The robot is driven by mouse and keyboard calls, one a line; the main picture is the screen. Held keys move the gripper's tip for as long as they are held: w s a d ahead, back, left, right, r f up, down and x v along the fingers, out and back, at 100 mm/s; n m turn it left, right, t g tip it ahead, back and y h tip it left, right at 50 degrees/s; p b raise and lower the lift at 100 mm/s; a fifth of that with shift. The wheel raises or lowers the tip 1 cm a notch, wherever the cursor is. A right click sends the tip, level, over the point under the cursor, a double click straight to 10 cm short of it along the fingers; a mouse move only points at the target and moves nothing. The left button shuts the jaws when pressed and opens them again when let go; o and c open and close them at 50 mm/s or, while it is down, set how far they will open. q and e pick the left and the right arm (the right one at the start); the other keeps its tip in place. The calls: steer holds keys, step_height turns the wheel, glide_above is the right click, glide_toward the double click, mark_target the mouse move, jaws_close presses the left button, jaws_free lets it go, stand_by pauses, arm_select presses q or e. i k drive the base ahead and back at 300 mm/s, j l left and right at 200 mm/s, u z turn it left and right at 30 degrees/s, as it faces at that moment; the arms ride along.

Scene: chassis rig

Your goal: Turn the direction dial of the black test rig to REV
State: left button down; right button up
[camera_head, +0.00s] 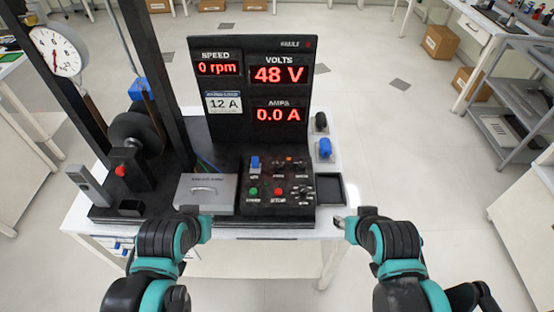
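The black test rig (262,218) stands on a white table. Its control panel carries a blue switch (255,163), a green button (253,191), a red button (278,191) and several small dark knobs, one at the lower right (304,194). The labels are too small to read, so I cannot tell which knob is the direction dial or where it points. My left gripper (190,210) is at the front edge of the rig, by the grey box. My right gripper (341,221) is right of the panel, near the black tray. Neither visibly touches a knob. Their finger opening is unclear.
The upright display (252,88) reads 0 rpm, 48 V and 0.0 A. A grey lidded box (206,192) sits left of the panel. A black tray (330,188) and a blue object (324,149) lie to the right. Dark posts and a round gauge (54,52) stand left.

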mark_target(302, 165)
steer(key=i+l, duration=0.1)
steer(key=l, duration=0.2)
steer(key=i+l, duration=0.1)
steer(key=l, duration=0.25)
steer(key=i+l, duration=0.15)
steer(key=l, duration=0.15)
steer(key=i+l, duration=0.1)
steer(key=l, duration=0.2)
steer(key=u, duration=0.05)
